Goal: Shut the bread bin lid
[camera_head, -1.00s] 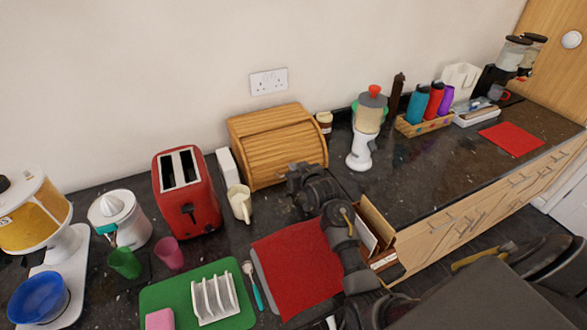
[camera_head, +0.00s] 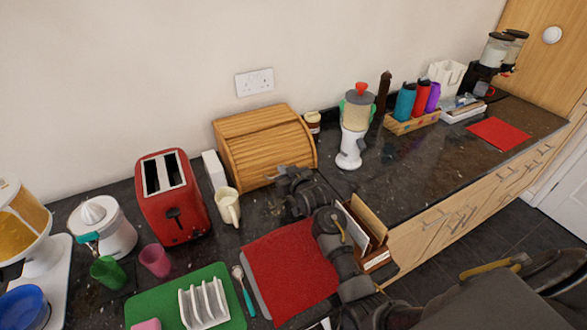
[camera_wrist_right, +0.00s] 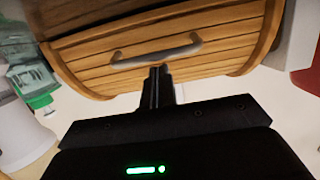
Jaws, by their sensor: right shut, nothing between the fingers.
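The wooden bread bin (camera_head: 255,115) stands against the wall, with its slatted lid (camera_head: 262,150) curving over the front. In the right wrist view the lid (camera_wrist_right: 95,62) fills the top, with a grey bar handle (camera_wrist_right: 160,52) across its slats. My right gripper (camera_head: 275,174) is at the lower front of the bin. Its fingers (camera_wrist_right: 160,72) are shut and empty, with their tips just by the handle; I cannot tell whether they touch it. My arm hides part of the bin's lower front, and how far the lid is closed is unclear. My left gripper is out of view.
A red toaster (camera_head: 172,200), a white box (camera_head: 213,169) and a cream mug (camera_head: 228,206) stand left of the bin. A jar (camera_head: 313,124) and a blender (camera_head: 353,130) stand right. A red mat (camera_head: 285,265) lies in front.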

